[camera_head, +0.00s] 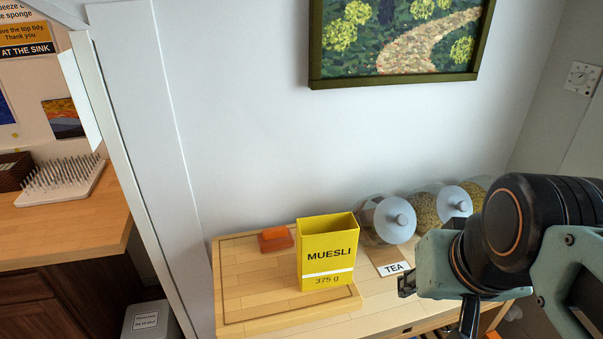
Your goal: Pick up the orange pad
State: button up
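The orange pad (275,239) lies on a wooden board (245,310), near its back edge. It is a small orange block beside the left back corner of a yellow muesli box (327,255). The box may hide part of its right end. My gripper (437,303) is in the lower right, to the right of the muesli box and apart from the pad. Its two dark fingers are spread, and I see nothing between them. Part of the gripper is cut off or hidden by my own arm.
Glass jars with pale lids (394,221) stand along the wall behind my gripper. A "TEA" label (395,268) is in front of them. The board's left part is clear. A wall post (150,170) separates a left counter with a spiked white rack (60,182).

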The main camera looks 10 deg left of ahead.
aim_at(275, 236)
jog(key=k+j, duration=0.2)
jog(key=j, duration=0.15)
jog(key=k+j+z, duration=0.15)
jog(key=j, duration=0.2)
jog(key=k+j, duration=0.1)
jog(key=j, duration=0.3)
jog(key=j+z, duration=0.15)
jog(key=j, duration=0.2)
jog(key=j+z, duration=0.15)
jog(key=j, duration=0.65)
jog(key=i+j, duration=0.15)
jog(key=j, duration=0.25)
jog(key=i+j+z, duration=0.15)
jog(key=j, duration=0.25)
